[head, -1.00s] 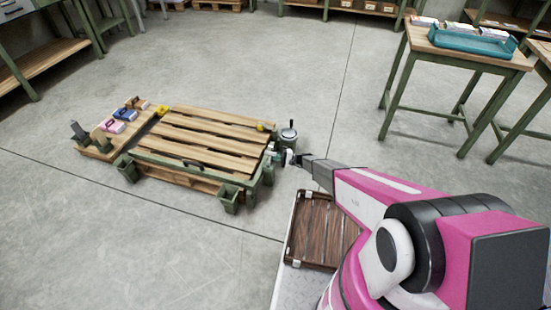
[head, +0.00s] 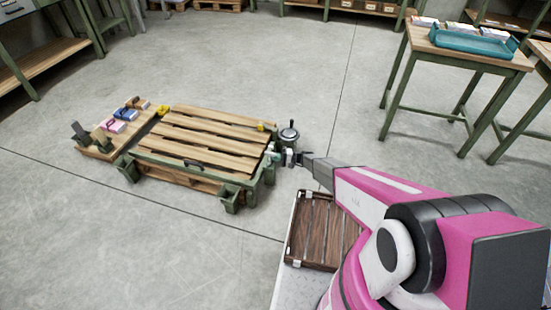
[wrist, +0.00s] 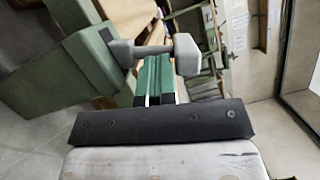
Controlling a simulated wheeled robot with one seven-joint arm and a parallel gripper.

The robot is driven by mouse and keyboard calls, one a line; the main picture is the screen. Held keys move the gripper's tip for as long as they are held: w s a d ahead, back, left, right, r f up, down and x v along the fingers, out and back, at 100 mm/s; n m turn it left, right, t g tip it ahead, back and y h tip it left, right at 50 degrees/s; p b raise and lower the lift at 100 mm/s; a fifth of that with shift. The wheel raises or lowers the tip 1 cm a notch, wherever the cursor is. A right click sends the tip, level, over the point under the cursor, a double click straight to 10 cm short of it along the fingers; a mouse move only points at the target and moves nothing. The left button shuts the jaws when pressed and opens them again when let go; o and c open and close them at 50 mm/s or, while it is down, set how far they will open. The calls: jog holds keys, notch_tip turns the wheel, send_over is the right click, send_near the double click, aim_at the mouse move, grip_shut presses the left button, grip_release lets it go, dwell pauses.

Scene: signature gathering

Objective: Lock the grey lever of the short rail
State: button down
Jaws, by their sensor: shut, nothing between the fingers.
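In the wrist view a grey lever (wrist: 187,55) with a thick rounded end sticks out from a green block (wrist: 75,65) of the rail. My gripper (wrist: 153,72) is shut and empty, its green fingertips right at the lever's shaft; I cannot tell whether they touch. In the head view my gripper (head: 277,156) is at the right end of the slatted wooden pallet, beside the green short rail (head: 262,180). The lever is too small there to make out clearly.
A grey round-topped object (head: 289,134) stands just behind my gripper. A wooden board (head: 98,152) with small coloured items lies left of the pallet. A table (head: 468,55) with a teal tray (head: 472,41) stands at the right.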

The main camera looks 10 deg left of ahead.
jog(key=shift+s+r+n+h, duration=0.25)
jog(key=shift+s+n, duration=0.1)
jog(key=shift+n, duration=0.25)
jog(key=shift+s+r+n+h, duration=0.15)
jog(key=shift+s+n+h, duration=0.15)
jog(key=shift+n, duration=0.3)
jog(key=n, duration=0.1)
jog(key=s+n+h, duration=0.1)
jog(key=n, duration=0.1)
jog(key=shift+s+a+r, duration=0.1)
jog(key=shift+s+r, duration=0.05)
jog(key=shift+s, duration=0.15)
jog(key=shift+s+n, duration=0.2)
jog(key=shift+n, duration=0.1)
jog(key=shift+s, duration=0.15)
jog(key=w+r+v, duration=0.1)
jog(key=w+v, duration=0.1)
jog(key=v, duration=1.1)
jog(key=shift+a, duration=0.35)
jog(key=shift+w+t, duration=0.1)
jog(key=shift+t, duration=0.3)
